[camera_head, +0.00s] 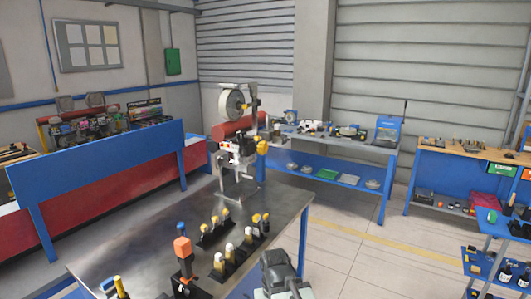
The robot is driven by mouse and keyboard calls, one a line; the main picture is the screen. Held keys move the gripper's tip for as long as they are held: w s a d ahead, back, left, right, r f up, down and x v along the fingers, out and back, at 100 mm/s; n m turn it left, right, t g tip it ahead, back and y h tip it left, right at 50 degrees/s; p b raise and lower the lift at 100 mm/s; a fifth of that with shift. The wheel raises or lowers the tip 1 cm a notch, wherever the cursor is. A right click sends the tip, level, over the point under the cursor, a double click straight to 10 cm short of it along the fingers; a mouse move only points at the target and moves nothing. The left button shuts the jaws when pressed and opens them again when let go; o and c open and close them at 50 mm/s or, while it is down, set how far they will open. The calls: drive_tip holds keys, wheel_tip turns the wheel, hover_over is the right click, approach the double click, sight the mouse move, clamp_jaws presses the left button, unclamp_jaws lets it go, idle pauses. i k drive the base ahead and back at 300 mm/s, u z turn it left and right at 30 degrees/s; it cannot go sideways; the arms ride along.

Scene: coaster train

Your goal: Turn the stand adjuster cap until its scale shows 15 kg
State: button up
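A stand with a white and grey body (238,160) rises from the far end of the steel-topped table. It carries a round reel at its top and a yellow knob (262,147) on its right side. Nearer, on the table's front part, a black stand with an orange cap (183,248) stands upright. I cannot tell for sure which of these is the adjuster cap, and no scale can be read at this size. No gripper fingers can be made out. A dark grey shape at the bottom middle may be part of my arm.
The steel table (130,250) also holds black racks with several yellow-topped pieces (219,262). A blue workbench (345,140) stands behind, and another bench and shelves stand at right. The tiled floor (350,235) right of the table is open.

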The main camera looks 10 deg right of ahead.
sight(263, 147)
drive_tip(key=z, duration=2.25)
drive_tip(key=i, duration=2.3)
drive_tip(key=u, duration=3.95)
drive_tip(key=i, duration=1.05)
drive_tip(key=z, duration=0.05)
